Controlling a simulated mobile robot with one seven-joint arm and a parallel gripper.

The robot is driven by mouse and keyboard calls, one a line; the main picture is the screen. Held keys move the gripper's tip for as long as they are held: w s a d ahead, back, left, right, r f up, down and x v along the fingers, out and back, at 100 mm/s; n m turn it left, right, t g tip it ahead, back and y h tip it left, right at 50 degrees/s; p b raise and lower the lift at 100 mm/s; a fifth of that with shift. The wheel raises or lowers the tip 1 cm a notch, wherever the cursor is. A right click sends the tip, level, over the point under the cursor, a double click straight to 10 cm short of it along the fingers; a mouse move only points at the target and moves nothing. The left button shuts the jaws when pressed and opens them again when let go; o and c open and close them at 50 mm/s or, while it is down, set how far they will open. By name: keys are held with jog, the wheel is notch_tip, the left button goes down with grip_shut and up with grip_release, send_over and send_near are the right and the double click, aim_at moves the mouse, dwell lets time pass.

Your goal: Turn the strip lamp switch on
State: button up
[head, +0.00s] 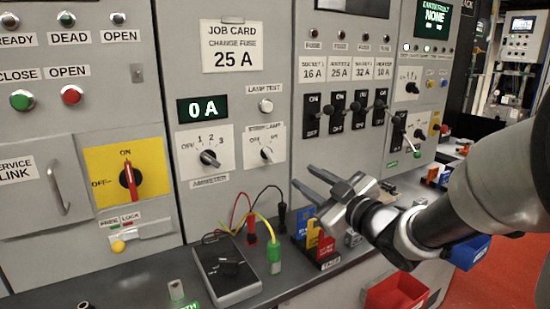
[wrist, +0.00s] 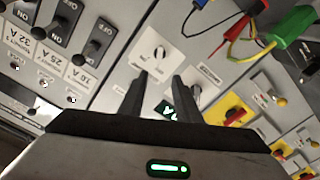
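The knob's exact setting is too small to tell. In the wrist view the switch (wrist: 159,51) shows just beyond the fingertips, its image turned around. My gripper (head: 303,176) is open and empty, its two fingers apart and pointing at the panel, to the right of and below the switch. In the wrist view my gripper (wrist: 164,76) has nothing between its fingers.
The ammeter selector (head: 210,157) is left of the switch, below the 0 A display (head: 203,108). Several black breakers (head: 335,112) are to the right. Below, the shelf holds a meter (head: 227,270), upright leads with a green plug (head: 274,258), and a tag holder (head: 322,250).

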aim_at(271, 156)
jog(key=b+x, duration=0.2)
jog(key=x, duration=1.4)
jog(key=shift+d, duration=0.1)
grip_shut()
